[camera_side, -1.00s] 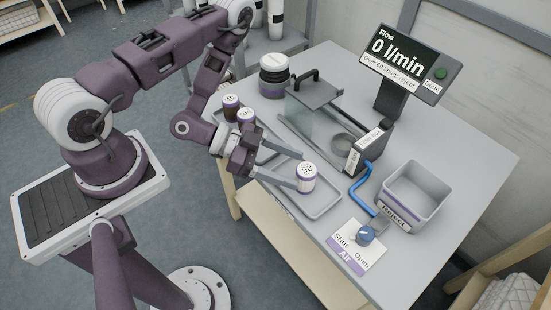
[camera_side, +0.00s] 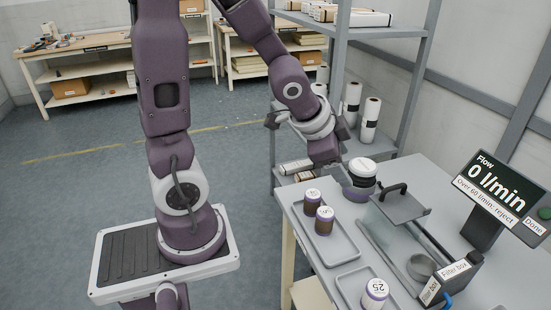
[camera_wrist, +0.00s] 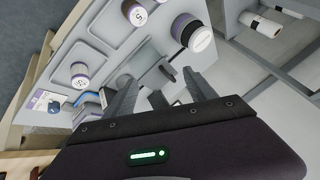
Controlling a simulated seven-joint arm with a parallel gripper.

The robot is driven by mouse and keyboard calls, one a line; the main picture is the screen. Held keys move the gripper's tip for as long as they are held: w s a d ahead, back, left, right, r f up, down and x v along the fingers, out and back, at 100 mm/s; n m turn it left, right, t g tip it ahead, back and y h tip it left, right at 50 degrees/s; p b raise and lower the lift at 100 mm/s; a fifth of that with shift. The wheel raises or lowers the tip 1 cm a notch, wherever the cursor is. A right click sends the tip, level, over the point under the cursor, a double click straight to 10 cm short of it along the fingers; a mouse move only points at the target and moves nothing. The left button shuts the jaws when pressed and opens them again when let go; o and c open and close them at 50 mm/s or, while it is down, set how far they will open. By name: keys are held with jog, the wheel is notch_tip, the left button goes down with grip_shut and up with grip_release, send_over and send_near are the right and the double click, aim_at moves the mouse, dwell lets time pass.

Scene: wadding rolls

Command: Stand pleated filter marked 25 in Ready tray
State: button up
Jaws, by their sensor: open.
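The filter marked 25 (camera_side: 375,293), white with a purple band, stands upright in the nearer grey tray (camera_side: 342,281). It also shows in the wrist view (camera_wrist: 80,76). No Ready label is readable on that tray. My gripper (camera_wrist: 162,90) is open and empty, with its two grey fingers apart. It is well away from the filter, up near the black-lidded jar at the table's far left corner. In the side view the fingers are hard to make out.
Two brown-bodied filters (camera_side: 324,219) stand in the other tray (camera_side: 326,252). The filter box (camera_side: 450,280) and flow display (camera_side: 500,190), reading 0 l/min, stand to the right. A shelf rack (camera_side: 341,70) rises behind.

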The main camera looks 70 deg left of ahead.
jog(key=s+d+r+n, duration=0.2)
jog(key=s+d+r, duration=0.1)
jog(key=s, duration=0.5)
jog(key=s+d+r+n+g+h, duration=0.1)
jog(key=s+d+r+n, duration=0.2)
jog(key=s+r, duration=0.3)
jog(key=s, duration=0.3)
jog(key=shift+d, duration=0.3)
